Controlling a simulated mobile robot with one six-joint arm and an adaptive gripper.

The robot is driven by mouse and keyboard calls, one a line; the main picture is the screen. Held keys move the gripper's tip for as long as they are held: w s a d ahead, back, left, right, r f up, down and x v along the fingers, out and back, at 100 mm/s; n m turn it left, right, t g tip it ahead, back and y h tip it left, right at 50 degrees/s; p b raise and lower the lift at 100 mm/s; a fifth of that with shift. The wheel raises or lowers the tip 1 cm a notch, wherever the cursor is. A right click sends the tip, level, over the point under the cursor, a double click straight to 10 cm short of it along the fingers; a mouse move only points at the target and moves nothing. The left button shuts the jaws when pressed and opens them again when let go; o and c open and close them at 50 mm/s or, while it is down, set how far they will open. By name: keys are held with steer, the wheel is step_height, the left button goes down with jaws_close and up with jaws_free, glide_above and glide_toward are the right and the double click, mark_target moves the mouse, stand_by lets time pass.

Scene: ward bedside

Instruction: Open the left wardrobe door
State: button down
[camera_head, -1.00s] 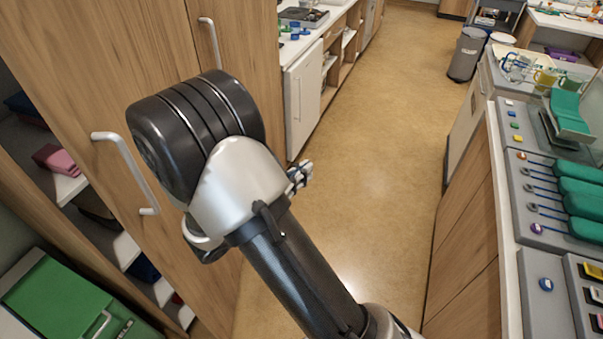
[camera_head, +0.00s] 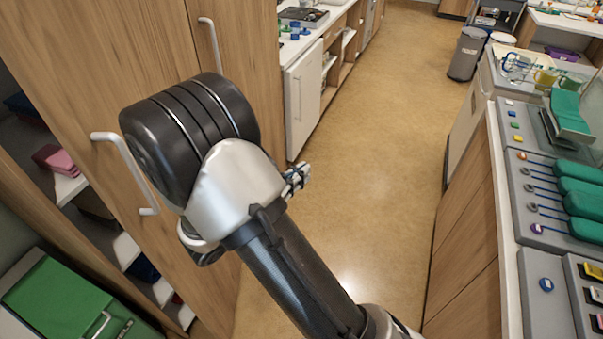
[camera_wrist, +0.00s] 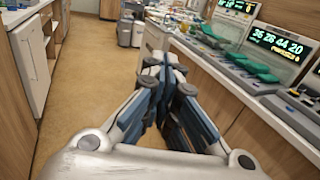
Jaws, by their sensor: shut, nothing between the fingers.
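The wooden wardrobe stands at the left of the head view. A near wood door panel (camera_head: 95,75) carries a white bar handle (camera_head: 128,165). A second panel (camera_head: 255,95) beyond a seam has its own white handle (camera_head: 210,45). Shelves show just left of the near panel's edge; I cannot tell whether that panel is ajar. My arm's wrist is in front of the near panel, right of its handle, and hides part of the panel. My gripper (camera_wrist: 170,68) is shut and empty in the wrist view, pointing along the aisle, apart from both handles.
The shelves hold a pink cloth (camera_head: 60,160). A green-topped box (camera_head: 58,290) is at lower left. A counter with grey trays and green items (camera_head: 580,190) runs along the right. The aisle floor (camera_head: 380,130) is clear, with a grey bin (camera_head: 466,55) far off.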

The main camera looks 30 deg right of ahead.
steer(key=v, duration=1.1)
